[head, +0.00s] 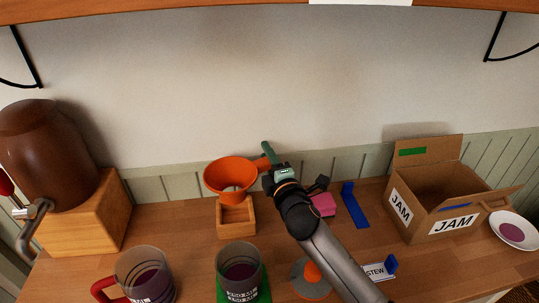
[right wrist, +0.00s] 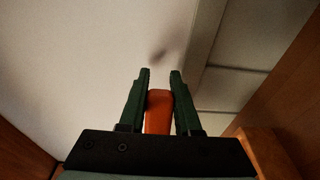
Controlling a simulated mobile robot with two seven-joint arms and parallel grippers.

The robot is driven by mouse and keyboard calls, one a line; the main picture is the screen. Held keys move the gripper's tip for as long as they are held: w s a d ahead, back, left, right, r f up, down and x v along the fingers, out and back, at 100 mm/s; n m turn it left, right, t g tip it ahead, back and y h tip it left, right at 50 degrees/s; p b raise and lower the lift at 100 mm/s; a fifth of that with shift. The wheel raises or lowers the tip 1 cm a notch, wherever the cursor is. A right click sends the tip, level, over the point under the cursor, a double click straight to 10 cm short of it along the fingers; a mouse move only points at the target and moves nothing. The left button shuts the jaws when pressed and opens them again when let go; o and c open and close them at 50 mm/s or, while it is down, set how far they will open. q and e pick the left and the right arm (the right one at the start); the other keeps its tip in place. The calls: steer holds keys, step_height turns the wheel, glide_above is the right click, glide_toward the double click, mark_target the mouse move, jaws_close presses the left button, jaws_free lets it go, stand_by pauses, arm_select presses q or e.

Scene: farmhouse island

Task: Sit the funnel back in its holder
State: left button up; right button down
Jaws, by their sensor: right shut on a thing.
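The orange funnel (head: 230,176) is upright, its wide mouth facing up, over the wooden holder (head: 236,228) left of the middle of the counter. I cannot tell whether its spout is inside the holder or just above it. My right gripper (head: 268,155) is to the right of the funnel and shut on its orange handle. In the right wrist view the green fingers (right wrist: 160,76) have the orange handle (right wrist: 158,110) between them. My left gripper is not in view.
A brown dispenser (head: 45,150) on a wooden stand is at left. A red-handled mug (head: 145,276) and a glass (head: 240,272) on a green coaster stand in front. At right are a pink block (head: 323,204), a blue piece (head: 354,207), a jam box (head: 455,208) and a plate (head: 514,238).

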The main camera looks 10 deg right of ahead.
stand_by(0.5)
steer(key=shift+f+b, duration=1.85)
steer(key=shift+f, duration=0.55)
steer(key=shift+f+b, duration=0.55)
steer(key=shift+f, duration=0.25)
